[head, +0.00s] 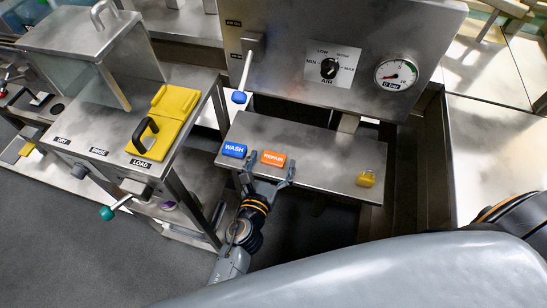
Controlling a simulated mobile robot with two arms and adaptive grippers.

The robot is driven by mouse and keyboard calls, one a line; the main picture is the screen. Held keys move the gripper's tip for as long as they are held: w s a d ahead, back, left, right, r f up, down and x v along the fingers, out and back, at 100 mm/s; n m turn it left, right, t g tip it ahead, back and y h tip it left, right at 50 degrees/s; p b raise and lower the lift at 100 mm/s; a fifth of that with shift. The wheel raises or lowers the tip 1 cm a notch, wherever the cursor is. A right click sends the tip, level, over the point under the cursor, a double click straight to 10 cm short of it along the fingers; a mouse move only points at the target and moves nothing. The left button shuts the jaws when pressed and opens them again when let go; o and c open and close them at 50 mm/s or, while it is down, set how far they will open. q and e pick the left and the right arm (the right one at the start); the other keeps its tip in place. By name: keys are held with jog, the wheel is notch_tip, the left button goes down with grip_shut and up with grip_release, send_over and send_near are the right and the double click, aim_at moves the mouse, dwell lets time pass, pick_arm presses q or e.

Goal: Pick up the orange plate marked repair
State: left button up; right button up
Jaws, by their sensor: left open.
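The orange plate marked REPAIR (273,158) lies flat on the grey metal shelf (318,158) below the control panel. My left gripper (271,163) reaches up to it from the front edge of the shelf. It is open, with one finger to the left of the orange plate and one to the right. I cannot tell whether either finger touches the plate. My right gripper is out of the picture.
A blue plate marked WASH (234,150) lies just left of the orange plate, close to my left finger. A yellow padlock-like piece (367,178) sits at the shelf's right end. A lever with a blue knob (239,97) hangs above the shelf.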

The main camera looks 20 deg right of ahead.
pick_arm(q)
jog(key=c, duration=1.1)
jog(key=shift+o, duration=0.2)
jog(key=shift+r, duration=0.1)
